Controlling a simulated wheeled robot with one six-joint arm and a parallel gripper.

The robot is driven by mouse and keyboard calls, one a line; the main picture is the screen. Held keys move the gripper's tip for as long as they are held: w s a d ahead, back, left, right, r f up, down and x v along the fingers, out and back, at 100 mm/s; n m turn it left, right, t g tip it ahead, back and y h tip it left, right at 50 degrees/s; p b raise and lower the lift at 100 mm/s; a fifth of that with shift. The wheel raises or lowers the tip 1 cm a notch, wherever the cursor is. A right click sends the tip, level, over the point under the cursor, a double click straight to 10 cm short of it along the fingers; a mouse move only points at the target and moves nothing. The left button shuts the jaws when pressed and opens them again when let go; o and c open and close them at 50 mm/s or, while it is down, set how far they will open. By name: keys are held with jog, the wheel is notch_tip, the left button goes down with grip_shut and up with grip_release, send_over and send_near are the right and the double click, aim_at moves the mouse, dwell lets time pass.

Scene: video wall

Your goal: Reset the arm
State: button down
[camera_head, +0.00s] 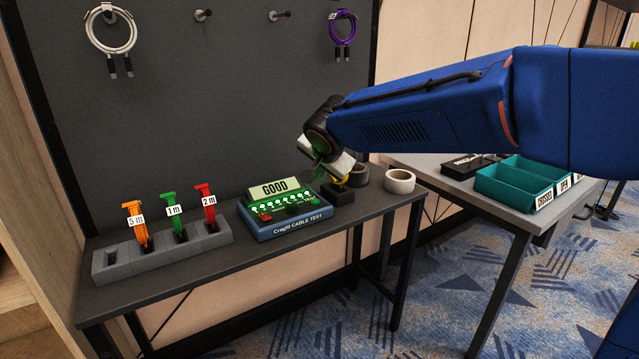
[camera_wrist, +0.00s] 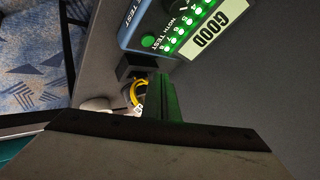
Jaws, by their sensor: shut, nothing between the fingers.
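My arm reaches in from the right in the head view, and my gripper (camera_head: 322,172) points down above the right end of the cable tester. In the wrist view my gripper (camera_wrist: 165,82) shows its green fingers closed together with nothing held. The blue and green cable tester (camera_head: 285,212) lies on the dark bench with its "GOOD" sign (camera_head: 275,188) standing up. The tester also shows at the top of the wrist view (camera_wrist: 150,28). A black block (camera_head: 343,196) with a yellow cable (camera_wrist: 137,92) beside it sits right of the tester, partly hidden by my gripper.
Tape rolls (camera_head: 400,181) sit at the bench's right end. Teal bins (camera_head: 513,183) stand on the right table. A white cable (camera_head: 110,32) and a purple cable (camera_head: 342,28) hang on the wall panel.

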jog(key=s+d+f+n+g+h, duration=0.1)
jog(key=s+d, duration=0.7)
jog(key=d, duration=0.3)
jog(key=s+d+f+n+g+h, duration=0.1)
jog(key=s+d+f+n, duration=0.1)
jog(key=s+d, duration=0.8)
jog(key=s+d+f+n, duration=0.1)
jog(key=s+d+f, duration=0.2)
jog(key=s, duration=0.3)
jog(key=s+d+f+n+g, duration=0.1)
jog(key=s+d+f, duration=0.2)
jog(key=s, duration=0.4)
jog(key=s+d+f+n+g, duration=0.1)
jog(key=s+d+f+n, duration=0.1)
jog(key=s, duration=0.5)
jog(key=shift+d+f+y, duration=0.3)
jog(key=shift+d+f, duration=0.45)
jog(key=shift+d, duration=0.2)
